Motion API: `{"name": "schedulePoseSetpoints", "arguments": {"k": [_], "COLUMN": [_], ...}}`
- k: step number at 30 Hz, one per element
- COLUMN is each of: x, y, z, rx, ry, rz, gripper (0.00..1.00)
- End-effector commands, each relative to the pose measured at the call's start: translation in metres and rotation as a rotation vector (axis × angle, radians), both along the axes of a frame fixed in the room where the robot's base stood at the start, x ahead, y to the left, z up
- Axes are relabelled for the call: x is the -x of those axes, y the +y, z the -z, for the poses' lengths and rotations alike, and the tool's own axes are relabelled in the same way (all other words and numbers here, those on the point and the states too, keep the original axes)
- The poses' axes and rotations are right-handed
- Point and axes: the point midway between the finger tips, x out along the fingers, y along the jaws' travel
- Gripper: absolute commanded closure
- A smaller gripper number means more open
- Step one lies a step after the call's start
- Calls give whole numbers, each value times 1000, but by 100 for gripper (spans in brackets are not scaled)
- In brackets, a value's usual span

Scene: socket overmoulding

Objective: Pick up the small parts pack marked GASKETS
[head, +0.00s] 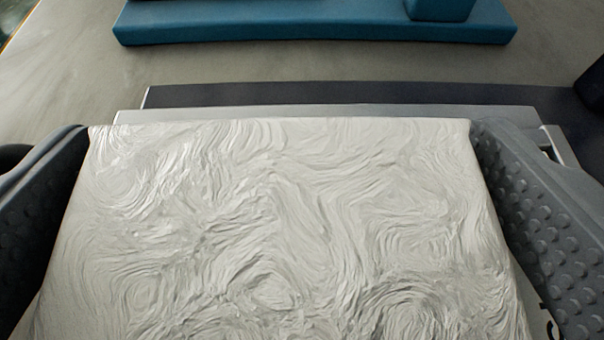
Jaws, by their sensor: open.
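A white pack (285,220) with a swirled, wrinkled surface fills the lower middle of the head view. I cannot read the word GASKETS on it; only a bit of dark marking shows at its lower right edge. My gripper (280,128) is open, with one grey studded finger on the left side of the pack and one on the right. The fingers lie very close along its sides; I cannot tell whether they touch it. The pack's near end is cut off by the bottom of the picture.
A flat light grey and dark slab (340,95) lies just beyond the pack. Farther back, a teal block-shaped object (310,30) stands on the grey-brown surface (300,65). A dark object (592,85) is at the right edge. The surface between slab and teal object is clear.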

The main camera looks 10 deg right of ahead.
Motion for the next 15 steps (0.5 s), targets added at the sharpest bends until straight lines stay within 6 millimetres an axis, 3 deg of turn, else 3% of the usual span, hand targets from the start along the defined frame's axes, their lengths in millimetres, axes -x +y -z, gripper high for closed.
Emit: {"name": "schedulePoseSetpoints", "arguments": {"k": [5,8,15], "x": [0,0,0], "y": [1,1,1], "z": [0,0,-1], "rx": [-1,-1,-1], "ry": [0,0,-1], "rz": [-1,-1,-1], "gripper": [3,28,32]}}
